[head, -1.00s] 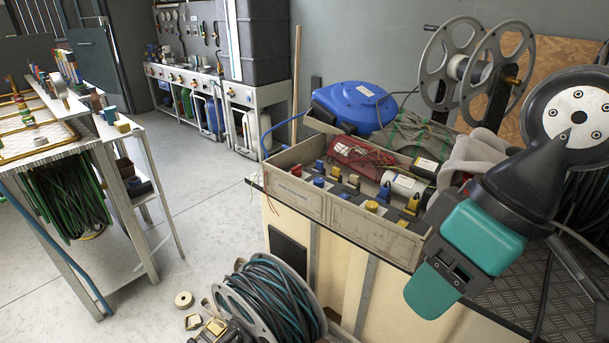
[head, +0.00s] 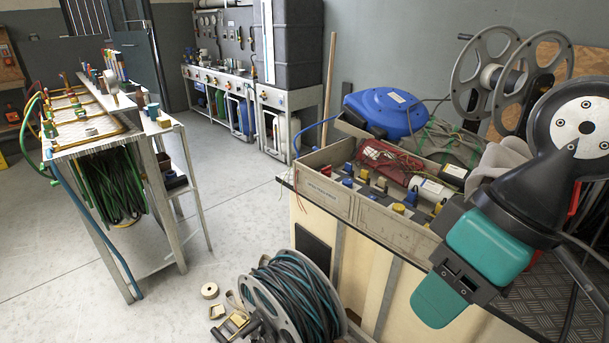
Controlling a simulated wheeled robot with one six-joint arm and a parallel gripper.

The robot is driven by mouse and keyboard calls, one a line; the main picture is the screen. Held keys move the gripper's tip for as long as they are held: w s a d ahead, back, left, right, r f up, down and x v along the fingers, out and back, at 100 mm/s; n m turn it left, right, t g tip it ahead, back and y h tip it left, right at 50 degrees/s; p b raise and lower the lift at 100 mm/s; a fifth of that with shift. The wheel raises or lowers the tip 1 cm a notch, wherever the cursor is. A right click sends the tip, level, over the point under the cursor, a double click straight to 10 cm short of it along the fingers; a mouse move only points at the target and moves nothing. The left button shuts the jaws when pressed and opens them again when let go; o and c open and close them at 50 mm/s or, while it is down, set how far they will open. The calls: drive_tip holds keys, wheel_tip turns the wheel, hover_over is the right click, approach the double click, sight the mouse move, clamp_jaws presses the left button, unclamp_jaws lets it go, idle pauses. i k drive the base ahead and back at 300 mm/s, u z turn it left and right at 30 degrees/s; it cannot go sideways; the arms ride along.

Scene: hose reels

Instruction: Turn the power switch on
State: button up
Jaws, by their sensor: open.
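My gripper (head: 461,277) is at the lower right, a dark body with two teal parts set apart. It is open and no object shows between its parts. It hangs in front of the right-hand bench (head: 375,290), on the near side of an open tray of parts. I cannot make out a power switch for certain. Small red and orange fittings (head: 12,112) show at the far left edge, too small to tell what they are.
A hose reel (head: 290,305) stands on the floor at the bottom centre, with small loose parts beside it. A blue case (head: 385,112) and a grey tray (head: 320,195) sit on the right bench. A hose rack (head: 160,190) stands left.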

sight(326, 171)
drive_tip(key=u, duration=0.35)
drive_tip(key=k, duration=0.5)
drive_tip(key=u, duration=1.4)
drive_tip(key=i, duration=2.35)
drive_tip(key=z, duration=1.3)
drive_tip(key=i, duration=0.9)
drive_tip(key=z, duration=0.9)
